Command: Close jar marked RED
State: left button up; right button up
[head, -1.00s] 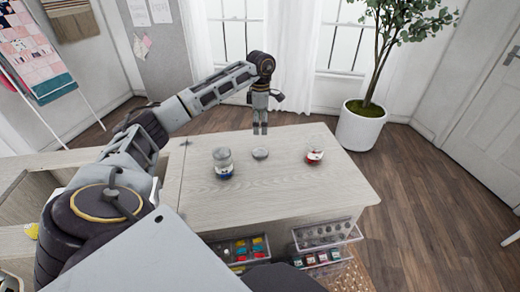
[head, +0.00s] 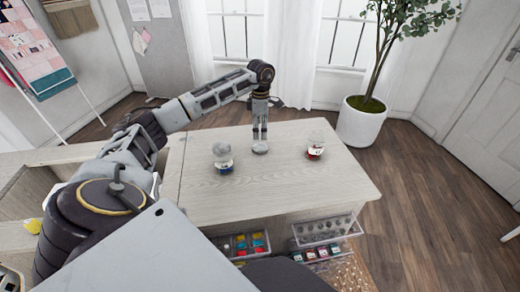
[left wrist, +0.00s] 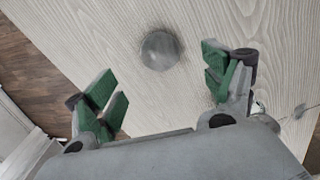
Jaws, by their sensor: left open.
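A round grey lid (head: 260,147) lies flat on the pale wooden top of the cabinet, between two jars. A glass jar with red at its bottom (head: 315,148) stands to the right of the lid. A glass jar with blue at its bottom (head: 223,160) stands to the left. My left gripper (head: 260,136) points down over the lid, close above it. In the left wrist view its green-padded fingers (left wrist: 160,70) are open and empty, and the lid (left wrist: 160,51) shows between and beyond them. My right gripper is not in view.
The cabinet top (head: 285,190) is clear in front of the jars. Open trays with small coloured items (head: 240,245) and spools (head: 322,230) stick out below its front edge. A potted tree (head: 361,122) stands behind the right corner.

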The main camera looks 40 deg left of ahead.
aim_at(259, 147)
pick_arm(q)
notch_tip(259, 147, down, 2)
jog(key=shift+f, duration=0.8)
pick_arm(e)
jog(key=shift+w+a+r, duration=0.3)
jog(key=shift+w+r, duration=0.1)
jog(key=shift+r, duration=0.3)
pick_arm(q)
jog(key=shift+s+a+f, duration=0.1)
jog(key=shift+f, duration=0.5)
jog(key=f, duration=0.2)
jog(key=f+b, duration=0.1)
jog(key=shift+s+a+f, duration=0.15)
jog(key=shift+a+f, duration=0.1)
jog(key=shift+f, duration=0.2)
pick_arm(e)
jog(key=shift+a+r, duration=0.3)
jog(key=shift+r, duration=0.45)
pick_arm(q)
jog(key=c, duration=0.7)
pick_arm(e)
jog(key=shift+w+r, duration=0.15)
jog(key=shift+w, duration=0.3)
